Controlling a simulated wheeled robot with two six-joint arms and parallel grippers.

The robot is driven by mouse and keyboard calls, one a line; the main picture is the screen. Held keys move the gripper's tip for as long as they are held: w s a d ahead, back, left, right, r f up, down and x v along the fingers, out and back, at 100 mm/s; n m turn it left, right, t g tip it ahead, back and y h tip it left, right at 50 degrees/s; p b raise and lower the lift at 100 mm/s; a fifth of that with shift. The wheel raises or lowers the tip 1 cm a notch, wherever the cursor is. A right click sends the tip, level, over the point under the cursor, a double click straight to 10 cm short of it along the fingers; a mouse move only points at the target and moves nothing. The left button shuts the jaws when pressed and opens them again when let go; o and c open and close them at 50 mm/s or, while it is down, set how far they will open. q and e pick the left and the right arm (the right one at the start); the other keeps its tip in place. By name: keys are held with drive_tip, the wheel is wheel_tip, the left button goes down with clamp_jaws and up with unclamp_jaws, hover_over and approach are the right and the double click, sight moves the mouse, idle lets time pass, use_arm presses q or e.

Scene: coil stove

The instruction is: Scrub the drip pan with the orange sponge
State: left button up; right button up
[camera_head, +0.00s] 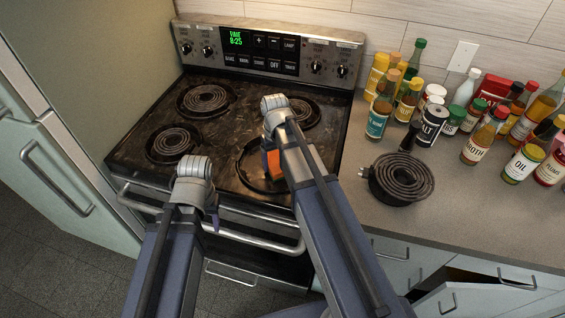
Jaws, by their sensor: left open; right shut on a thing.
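The drip pan (246,178) is the dark round pan at the front right burner place of the stove, with no coil on it. The orange sponge (274,165) is at the pan, partly hidden behind my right arm. My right gripper (269,147) is shut on the sponge, its fingers mostly hidden by the arm. I cannot tell how firmly the sponge touches the pan. My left gripper (213,221) is open and empty in front of the stove's front edge, to the left of the pan, mostly hidden by its own wrist.
The stove top (225,150) is stained and carries coils on its other burners. A removed coil (402,177) lies on the counter (350,200) at right. Several bottles and jars (435,124) crowd the counter behind it. An oven handle (250,239) runs along the front.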

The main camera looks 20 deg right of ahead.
drive_tip(key=shift+w+a, duration=0.2)
drive_tip(key=shift+a, duration=0.1)
drive_tip(key=shift+w+a, duration=0.55)
drive_tip(key=shift+a, duration=0.25)
drive_tip(key=shift+w+a, duration=0.55)
drive_tip(key=shift+a, duration=0.2)
wheel_tip(320, 180, up, 6)
drive_tip(key=p, duration=0.6)
drive_tip(key=shift+d, duration=0.1)
wheel_tip(320, 180, up, 3)
drive_tip(key=p, duration=0.3)
